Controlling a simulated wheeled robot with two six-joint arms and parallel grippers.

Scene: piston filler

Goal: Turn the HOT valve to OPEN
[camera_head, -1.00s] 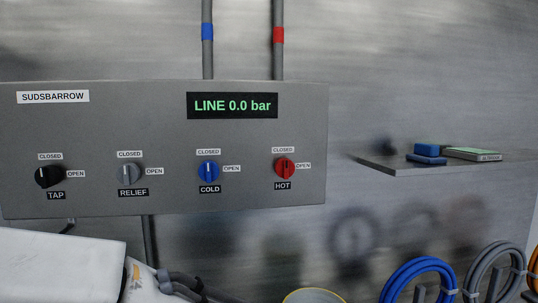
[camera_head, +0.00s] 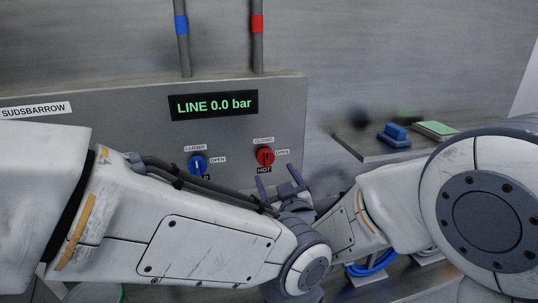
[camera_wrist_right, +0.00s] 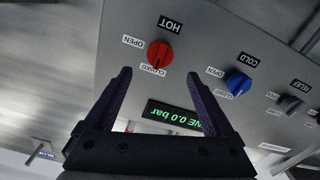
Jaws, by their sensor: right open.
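The red HOT valve knob (camera_head: 265,157) is on the grey panel's right side and also shows in the right wrist view (camera_wrist_right: 160,52). Its CLOSED label (camera_head: 264,140) is above it and its OPEN label (camera_head: 282,152) to its right. My left gripper is not seen.
The blue COLD knob (camera_head: 197,164) sits left of HOT. The display (camera_head: 213,105) reads LINE 0.0 bar. A shelf (camera_head: 360,147) at right holds a blue block (camera_head: 393,134) and a green-topped pad (camera_head: 435,129). My arm links cover the panel's lower left.

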